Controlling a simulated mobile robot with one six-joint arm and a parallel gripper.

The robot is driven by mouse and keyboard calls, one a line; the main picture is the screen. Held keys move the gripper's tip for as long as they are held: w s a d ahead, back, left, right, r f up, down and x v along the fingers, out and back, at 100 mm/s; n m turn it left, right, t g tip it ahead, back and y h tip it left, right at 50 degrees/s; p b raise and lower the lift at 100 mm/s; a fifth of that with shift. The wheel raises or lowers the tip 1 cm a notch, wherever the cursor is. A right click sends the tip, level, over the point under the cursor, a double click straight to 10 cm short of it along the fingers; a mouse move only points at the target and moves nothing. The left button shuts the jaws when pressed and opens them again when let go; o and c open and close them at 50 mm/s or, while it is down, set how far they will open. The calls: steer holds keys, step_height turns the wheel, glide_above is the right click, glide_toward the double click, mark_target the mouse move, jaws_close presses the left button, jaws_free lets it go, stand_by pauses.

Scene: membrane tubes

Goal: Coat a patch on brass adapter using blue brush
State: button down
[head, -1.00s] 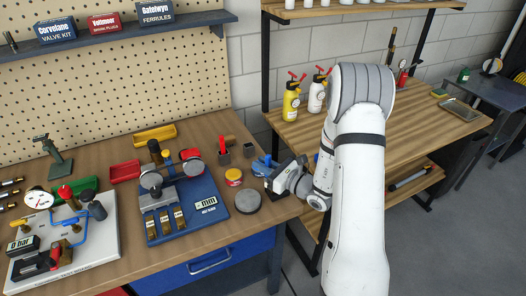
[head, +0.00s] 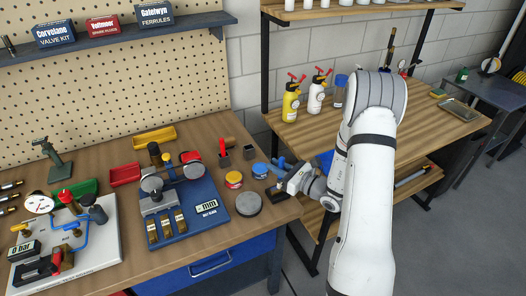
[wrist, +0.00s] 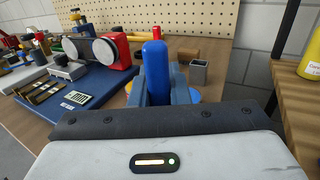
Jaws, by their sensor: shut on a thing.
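My gripper (head: 281,166) is above the right end of the workbench in the head view. In the wrist view my gripper (wrist: 155,86) is shut on the blue brush (wrist: 153,58), whose rounded blue handle stands up between the fingers. The bristles are hidden. Several brass pieces (head: 166,224) lie side by side on a blue plate (head: 212,186) left of my gripper. They also show in the wrist view (wrist: 47,92). I cannot tell which brass piece is the adapter.
A yellow-and-red tin (head: 233,181), a grey disc (head: 247,204), a blue-topped tin (head: 260,170) and a dark block (head: 280,191) stand near my gripper. A gauge board (head: 95,245) is far left. A second table with spray bottles (head: 291,100) is right.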

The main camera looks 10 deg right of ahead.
steer(key=s+a+r+p, duration=0.1)
steer(key=a+r+p, duration=0.2)
steer(key=r, duration=0.5)
steer(key=shift+a, duration=0.65)
steer(key=shift+s, duration=0.1)
